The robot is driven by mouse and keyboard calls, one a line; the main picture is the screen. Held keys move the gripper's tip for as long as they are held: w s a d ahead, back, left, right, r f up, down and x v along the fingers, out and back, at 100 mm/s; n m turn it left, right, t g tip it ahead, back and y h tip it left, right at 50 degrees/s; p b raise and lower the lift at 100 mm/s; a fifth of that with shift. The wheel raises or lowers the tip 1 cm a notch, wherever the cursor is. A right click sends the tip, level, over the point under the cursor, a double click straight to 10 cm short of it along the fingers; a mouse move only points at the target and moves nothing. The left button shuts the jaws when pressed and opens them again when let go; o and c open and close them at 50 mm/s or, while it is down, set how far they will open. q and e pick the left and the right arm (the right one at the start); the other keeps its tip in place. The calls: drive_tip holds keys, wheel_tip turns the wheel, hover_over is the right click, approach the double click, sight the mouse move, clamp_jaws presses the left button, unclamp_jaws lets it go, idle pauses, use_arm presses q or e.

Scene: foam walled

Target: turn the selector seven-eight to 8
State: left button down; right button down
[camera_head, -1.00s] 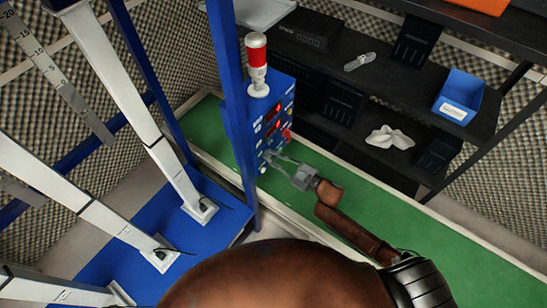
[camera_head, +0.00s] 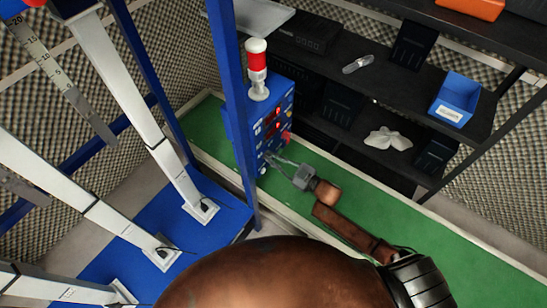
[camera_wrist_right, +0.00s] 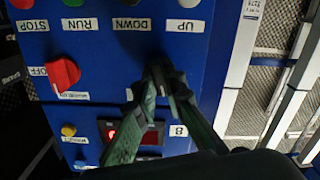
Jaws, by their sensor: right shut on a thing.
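The blue control panel (camera_head: 268,118) stands upright behind the blue post in the head view. My right gripper (camera_head: 269,160) reaches its lower face. In the right wrist view the panel (camera_wrist_right: 215,60) appears upside down and fills the middle. There my right gripper (camera_wrist_right: 166,76) has its fingertips close together at the panel, shut on the seven-eight selector. The fingers hide the selector, so its pointing direction cannot be read. My left gripper is in neither view.
A red knob (camera_wrist_right: 62,74) marked OFF, a yellow button (camera_wrist_right: 68,130) and a lit red display (camera_wrist_right: 118,131) are near the fingers. UP and DOWN labels lie above. A red-white beacon (camera_head: 257,68) tops the panel. Dark shelves (camera_head: 400,95) stand behind.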

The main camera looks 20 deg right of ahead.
drive_tip(key=m+p, duration=0.3)
drive_tip(key=m, duration=0.1)
drive_tip(key=shift+r+m, duration=0.15)
drive_tip(key=shift+m, duration=0.15)
drive_tip(key=m+p, duration=0.1)
drive_tip(key=m, duration=0.3)
drive_tip(key=shift+m, duration=0.3)
drive_tip(key=shift+d+p, duration=0.1)
drive_tip(key=shift+p, duration=0.2)
drive_tip(key=c, duration=2)
unclamp_jaws()
drive_tip(key=v, duration=1.2)
drive_tip(key=shift+f, duration=0.2)
